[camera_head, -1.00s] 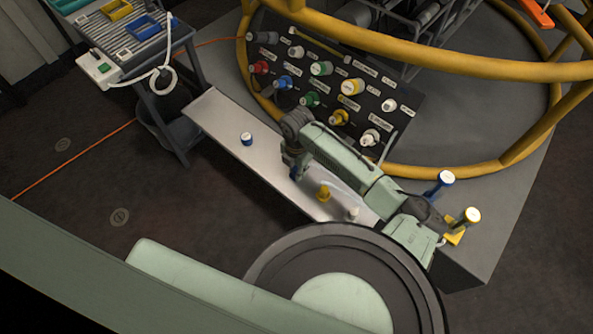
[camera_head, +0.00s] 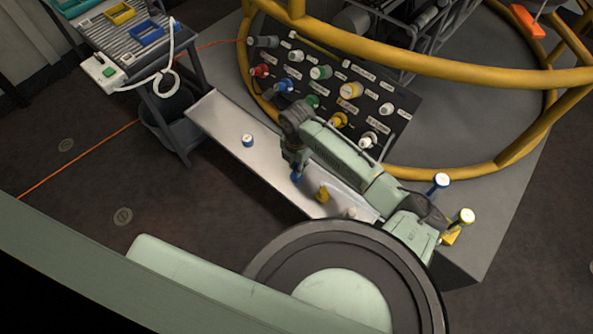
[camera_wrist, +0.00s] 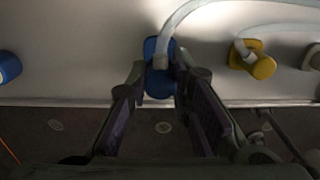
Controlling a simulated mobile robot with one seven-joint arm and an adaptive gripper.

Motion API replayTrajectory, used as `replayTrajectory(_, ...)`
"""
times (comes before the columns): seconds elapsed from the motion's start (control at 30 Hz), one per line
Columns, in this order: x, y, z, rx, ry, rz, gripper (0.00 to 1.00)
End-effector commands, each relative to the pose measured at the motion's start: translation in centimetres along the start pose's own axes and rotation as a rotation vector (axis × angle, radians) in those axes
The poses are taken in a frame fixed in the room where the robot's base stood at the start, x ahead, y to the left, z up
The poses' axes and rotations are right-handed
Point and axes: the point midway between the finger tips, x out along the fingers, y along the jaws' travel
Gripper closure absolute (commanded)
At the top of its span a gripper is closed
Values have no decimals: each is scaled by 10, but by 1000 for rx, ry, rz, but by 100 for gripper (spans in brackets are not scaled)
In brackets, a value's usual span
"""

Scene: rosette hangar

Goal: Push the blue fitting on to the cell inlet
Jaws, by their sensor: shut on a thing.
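A blue fitting (camera_wrist: 158,84) with a pale hose on it is between my fingers in the wrist view, over the metal shelf. My gripper (camera_wrist: 160,72) is shut on it. In the head view the blue fitting (camera_head: 297,176) shows just below my gripper (camera_head: 295,165), partly hidden by it. I cannot tell whether it touches the shelf. The dark panel (camera_head: 400,122) behind the shelf carries several coloured ports, among them a blue one (camera_head: 284,86). Its labels are too small to read, so I cannot tell which port is the cell inlet.
The metal shelf (camera_head: 225,125) also holds a blue-and-white cap (camera_head: 248,140), a yellow fitting (camera_head: 322,194) and a white one (camera_head: 349,212). A yellow rail (camera_head: 440,66) curves above the panel. A cart (camera_head: 150,45) stands upper left.

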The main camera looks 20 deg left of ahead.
Motion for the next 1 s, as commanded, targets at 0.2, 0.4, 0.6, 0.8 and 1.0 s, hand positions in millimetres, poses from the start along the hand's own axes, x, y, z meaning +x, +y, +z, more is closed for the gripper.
replayTrajectory(0.2,-11,0,0,0,0,0,100)
replayTrajectory(0.4,-19,0,0,0,0,0,100)
replayTrajectory(0.6,-25,0,0,0,0,-1,100)
replayTrajectory(0.8,-24,0,0,0,0,-1,100)
replayTrajectory(1.0,-24,5,6,8,-19,-1,100)
